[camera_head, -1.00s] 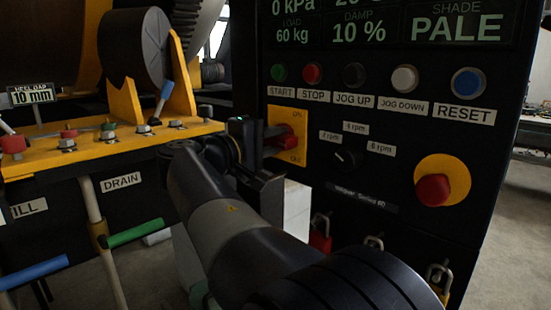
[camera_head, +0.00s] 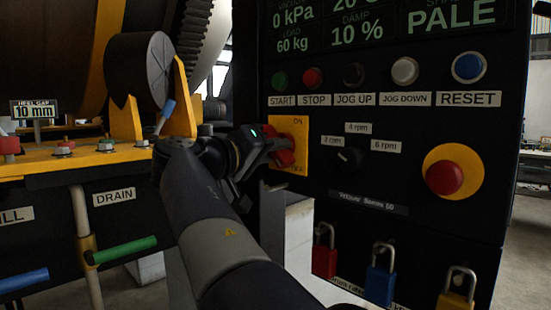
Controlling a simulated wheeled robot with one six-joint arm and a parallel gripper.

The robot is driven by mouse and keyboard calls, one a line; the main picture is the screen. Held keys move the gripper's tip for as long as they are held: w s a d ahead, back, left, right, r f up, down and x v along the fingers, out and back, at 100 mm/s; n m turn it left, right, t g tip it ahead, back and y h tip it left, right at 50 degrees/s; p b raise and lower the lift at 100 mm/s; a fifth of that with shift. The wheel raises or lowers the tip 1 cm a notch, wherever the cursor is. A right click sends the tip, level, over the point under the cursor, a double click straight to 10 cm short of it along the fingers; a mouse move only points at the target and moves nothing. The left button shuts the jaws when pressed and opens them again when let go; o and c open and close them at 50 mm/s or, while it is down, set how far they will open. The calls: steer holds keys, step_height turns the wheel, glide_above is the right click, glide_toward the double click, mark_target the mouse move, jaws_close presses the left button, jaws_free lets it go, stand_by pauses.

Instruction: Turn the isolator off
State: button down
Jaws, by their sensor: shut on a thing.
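The isolator is a red rotary handle (camera_head: 287,150) on a yellow plate (camera_head: 301,130) at the left edge of the black control panel. The plate has small lettering at top and bottom, partly covered by my gripper. My gripper (camera_head: 276,150) reaches the handle from the left and is shut on it. The handle looks tilted in the jaws, but its exact angle is partly hidden.
A red emergency stop (camera_head: 444,178), a speed knob (camera_head: 349,159) and a row of buttons (camera_head: 404,71) share the panel. Red (camera_head: 324,258), blue (camera_head: 380,281) and yellow (camera_head: 455,295) padlocks hang below. A yellow bench (camera_head: 95,158) stands at left.

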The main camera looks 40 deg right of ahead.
steer(key=shift+f, duration=0.1)
stand_by(0.3)
steer(key=c, duration=1.2)
jaws_free()
steer(key=shift+c, duration=0.2)
steer(key=a, duration=1.1)
steer(key=shift+s+p, duration=0.3)
steer(key=shift+s, duration=0.15)
steer(key=shift+d, duration=0.2)
steer(key=d, duration=0.7)
steer(key=w+d, duration=0.1)
steer(key=d, duration=0.2)
steer(key=shift+d+b, duration=0.3)
steer(key=shift+b, duration=0.05)
